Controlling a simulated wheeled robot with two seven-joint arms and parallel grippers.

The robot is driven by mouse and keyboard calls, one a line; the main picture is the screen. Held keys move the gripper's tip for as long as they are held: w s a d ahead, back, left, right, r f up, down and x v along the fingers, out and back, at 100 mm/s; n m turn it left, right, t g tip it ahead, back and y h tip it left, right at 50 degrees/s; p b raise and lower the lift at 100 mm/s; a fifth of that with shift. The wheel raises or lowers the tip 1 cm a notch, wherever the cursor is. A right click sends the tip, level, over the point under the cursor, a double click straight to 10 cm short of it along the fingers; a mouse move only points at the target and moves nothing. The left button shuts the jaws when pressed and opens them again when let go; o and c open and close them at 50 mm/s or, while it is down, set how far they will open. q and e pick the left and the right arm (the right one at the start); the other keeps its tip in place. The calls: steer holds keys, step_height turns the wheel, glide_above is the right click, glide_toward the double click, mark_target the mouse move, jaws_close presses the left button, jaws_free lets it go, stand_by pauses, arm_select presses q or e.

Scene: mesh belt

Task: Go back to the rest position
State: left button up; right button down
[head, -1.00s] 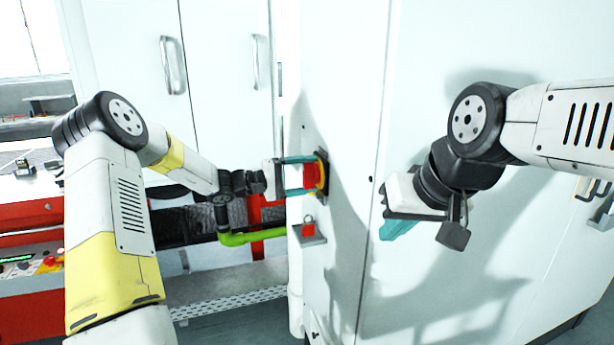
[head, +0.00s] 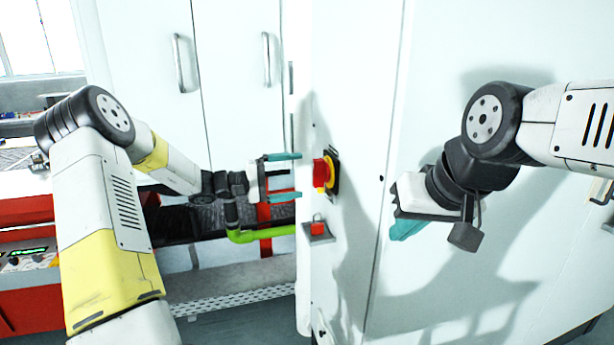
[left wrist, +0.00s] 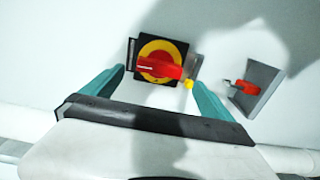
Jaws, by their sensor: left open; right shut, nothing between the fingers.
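My left gripper (head: 284,176) is open and empty, its two teal fingers pointing at the red and yellow rotary switch (head: 325,172) on the white cabinet, with a gap between them. In the left wrist view the switch (left wrist: 160,64) shows its red handle lying roughly level on a yellow ring and black plate, seen between the spread fingers (left wrist: 155,90). My right gripper (head: 405,228) is shut and empty in front of the cabinet's right-hand face; its fingers are partly hidden by its own body.
A small bracket with a red padlock (head: 318,230) sticks out below the switch. The white cabinet (head: 450,60) stands close in front of both arms. A lime-green bar (head: 262,234) runs under the left gripper. A red machine (head: 25,290) stands at far left.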

arm_select(q)
steer(key=shift+s+a, duration=0.1)
steer(key=shift+a, duration=0.15)
steer(key=s+d+r+m+g+y, duration=0.15)
steer(key=s+y, duration=0.25)
steer(key=s, duration=0.4)
steer(key=s+d+r+m+g+y, duration=0.1)
steer(key=s+d+m+g+y, duration=0.15)
steer(key=s, duration=0.65)
steer(key=s+a+r+t+y, duration=0.2)
steer(key=s+a+y, duration=0.2)
steer(key=s, duration=0.4)
steer(key=s+a+r+t+y, duration=0.1)
steer(key=s+a+t+y, duration=0.1)
steer(key=s+a+y, duration=0.2)
steer(key=s+a, duration=0.3)
steer(key=s, duration=0.1)
steer(key=shift+r, duration=0.4)
steer(key=shift+s+a+t+y, duration=0.25)
steer(key=shift+s+a+t, duration=0.05)
steer(key=shift+s, duration=0.05)
steer(key=shift+c, duration=0.5)
